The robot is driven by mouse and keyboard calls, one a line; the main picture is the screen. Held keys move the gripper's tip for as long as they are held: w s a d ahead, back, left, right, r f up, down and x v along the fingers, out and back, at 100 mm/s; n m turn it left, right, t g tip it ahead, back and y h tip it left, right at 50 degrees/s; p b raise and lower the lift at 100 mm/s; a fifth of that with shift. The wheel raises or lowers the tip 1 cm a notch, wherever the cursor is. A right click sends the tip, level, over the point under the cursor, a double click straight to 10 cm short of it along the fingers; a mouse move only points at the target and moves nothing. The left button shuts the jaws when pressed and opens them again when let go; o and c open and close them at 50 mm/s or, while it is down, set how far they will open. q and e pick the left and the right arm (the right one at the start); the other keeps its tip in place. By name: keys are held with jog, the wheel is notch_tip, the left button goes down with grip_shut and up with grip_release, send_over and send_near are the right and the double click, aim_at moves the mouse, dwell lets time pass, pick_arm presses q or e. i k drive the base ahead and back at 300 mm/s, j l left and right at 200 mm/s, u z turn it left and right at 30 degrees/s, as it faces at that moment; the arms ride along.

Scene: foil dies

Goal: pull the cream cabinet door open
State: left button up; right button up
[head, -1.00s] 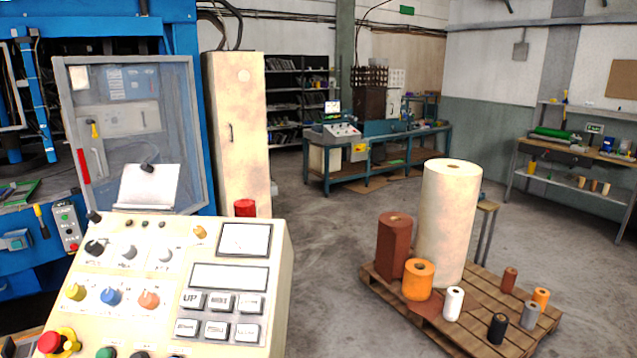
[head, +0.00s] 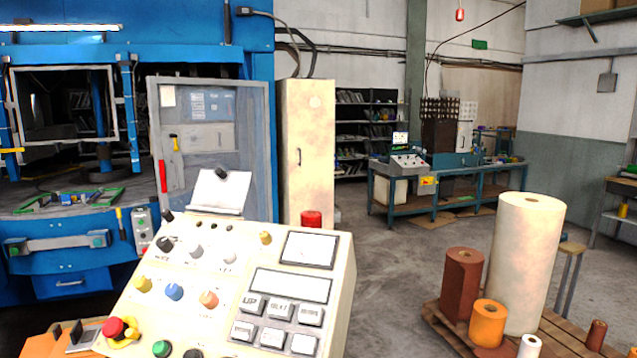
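The cream cabinet (head: 318,130) stands beyond the control console, right beside the blue press. It is tall and narrow, and its door looks shut. A small dark upright handle (head: 298,157) sits on the front face at mid height. The cabinet's lower part is hidden behind the console. Neither of my grippers shows in the head view.
A cream control console (head: 335,285) with buttons and knobs fills the near foreground, between me and the cabinet. The blue press (head: 190,55) is on the left. A pallet (head: 440,326) with several rolls stands at right. Grey floor (head: 400,270) is clear between console and pallet.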

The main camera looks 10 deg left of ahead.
aim_at(311, 104)
jog(key=i+l+z, duration=0.1)
jog(key=i+l, duration=0.25)
jog(key=i+l+z, duration=0.1)
jog(key=i+l, duration=0.2)
jog(key=i, duration=0.25)
jog(key=i+l+z, duration=0.15)
jog(key=i+l, duration=0.15)
jog(key=i, duration=0.15)
jog(key=i+l+z, duration=0.1)
jog(key=i, duration=0.35)
jog(key=i+j+u, duration=0.1)
jog(key=i+u, duration=0.15)
jog(key=i, duration=0.3)
jog(key=i+u, duration=0.3)
jog(key=i, duration=0.25)
jog(key=i+l+u, duration=0.25)
jog(key=i, duration=0.25)
jog(key=i+l+u, duration=0.25)
jog(key=i, duration=0.3)
jog(key=i+j+u, duration=0.1)
jog(key=i+u, duration=0.25)
jog(key=i, duration=1.6)
